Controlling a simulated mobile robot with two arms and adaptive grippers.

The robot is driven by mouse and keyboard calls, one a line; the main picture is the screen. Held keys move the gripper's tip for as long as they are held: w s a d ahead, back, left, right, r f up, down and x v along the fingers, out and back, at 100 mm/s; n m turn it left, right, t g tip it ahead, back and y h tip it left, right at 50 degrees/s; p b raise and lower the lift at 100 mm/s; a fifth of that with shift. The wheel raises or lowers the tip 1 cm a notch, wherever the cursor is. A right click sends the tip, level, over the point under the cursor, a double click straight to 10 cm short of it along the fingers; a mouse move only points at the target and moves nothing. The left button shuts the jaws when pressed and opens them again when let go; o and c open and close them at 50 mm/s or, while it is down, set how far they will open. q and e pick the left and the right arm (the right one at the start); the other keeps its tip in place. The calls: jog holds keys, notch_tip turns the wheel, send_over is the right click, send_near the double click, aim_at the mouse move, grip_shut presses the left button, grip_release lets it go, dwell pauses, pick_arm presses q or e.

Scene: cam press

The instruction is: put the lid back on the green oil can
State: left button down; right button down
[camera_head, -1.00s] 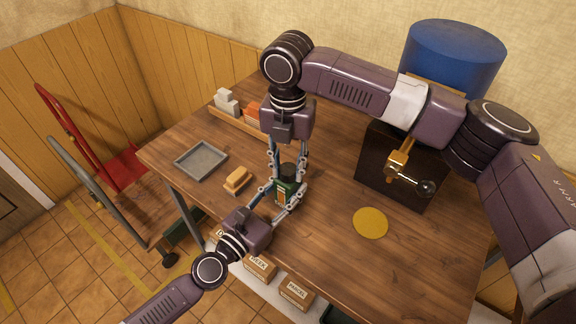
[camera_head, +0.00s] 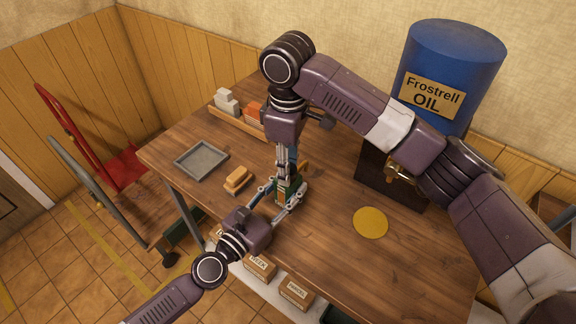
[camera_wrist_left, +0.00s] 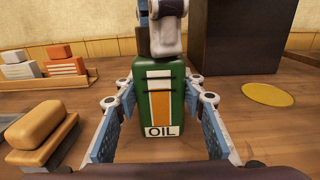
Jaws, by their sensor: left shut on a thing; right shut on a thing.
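The green oil can (camera_head: 287,194) stands upright on the wooden table. It also shows in the left wrist view (camera_wrist_left: 161,96), with an orange stripe and an OIL label. My left gripper (camera_head: 281,197) is shut on the can, one finger on each side of its body. My right gripper (camera_head: 286,174) points down right over the can's top, with its fingers shut. In the left wrist view its fingers (camera_wrist_left: 167,35) cover the top of the can. The lid is hidden by these fingers, so I cannot see how it sits.
A rack of blocks (camera_head: 237,120) stands behind. A yellow disc (camera_head: 370,222) lies to the right.

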dwell(0.3)
jog(key=c, duration=1.5)
grip_release()
jog(key=shift+r, duration=0.15)
jog(key=shift+r, duration=2.1)
jog(key=shift+c, duration=0.4)
